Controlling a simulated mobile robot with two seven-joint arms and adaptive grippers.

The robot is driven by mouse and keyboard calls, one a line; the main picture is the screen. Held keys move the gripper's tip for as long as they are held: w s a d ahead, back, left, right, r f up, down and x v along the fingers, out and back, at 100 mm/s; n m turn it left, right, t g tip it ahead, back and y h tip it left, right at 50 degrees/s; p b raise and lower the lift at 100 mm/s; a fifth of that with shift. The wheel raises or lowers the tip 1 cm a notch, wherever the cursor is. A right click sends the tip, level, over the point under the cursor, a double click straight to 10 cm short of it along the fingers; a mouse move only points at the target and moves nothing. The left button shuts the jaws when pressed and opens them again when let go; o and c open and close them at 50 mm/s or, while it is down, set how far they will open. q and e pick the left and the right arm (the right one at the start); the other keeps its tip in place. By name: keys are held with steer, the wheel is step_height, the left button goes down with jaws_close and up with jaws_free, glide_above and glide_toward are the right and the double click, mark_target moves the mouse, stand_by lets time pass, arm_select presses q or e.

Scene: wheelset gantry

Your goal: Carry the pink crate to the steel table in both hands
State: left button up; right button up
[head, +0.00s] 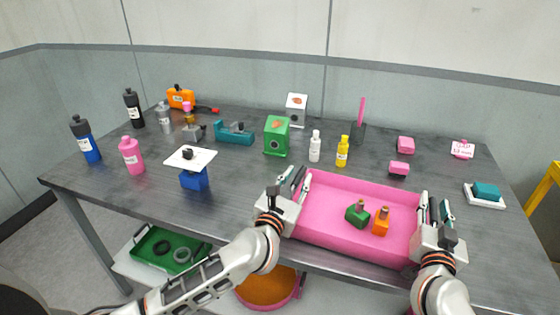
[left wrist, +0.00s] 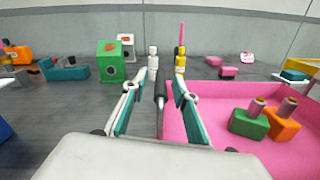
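The pink crate (head: 338,232) is at the front edge of the dark steel table (head: 235,190); it looks level, and its underside is hidden. A green object (head: 357,213) and an orange object (head: 381,221) with brownish tops stand inside it. My left gripper (head: 293,184) is at the crate's left wall. In the left wrist view its fingers (left wrist: 157,92) are spread, one on each side of that wall, with gaps. My right gripper (head: 435,209) is at the right wall with its fingers apart; its contact with the wall is hard to see.
Behind the crate stand a white bottle (head: 315,147), a yellow bottle (head: 342,152), a green box (head: 277,137) and pink blocks (head: 398,168). A blue stand with a white plate (head: 192,158) is at left. A teal block on a white dish (head: 486,191) is at right.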

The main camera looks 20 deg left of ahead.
arm_select(q)
steer(key=shift+s, duration=0.1)
arm_select(e)
steer(key=shift+s, duration=0.1)
arm_select(q)
steer(key=s, duration=1.1)
steer(key=shift+s+a, duration=0.4)
steer(key=shift+a, duration=0.05)
arm_select(e)
steer(key=s+a, duration=0.1)
steer(key=s, duration=1.1)
steer(key=shift+w, duration=0.1)
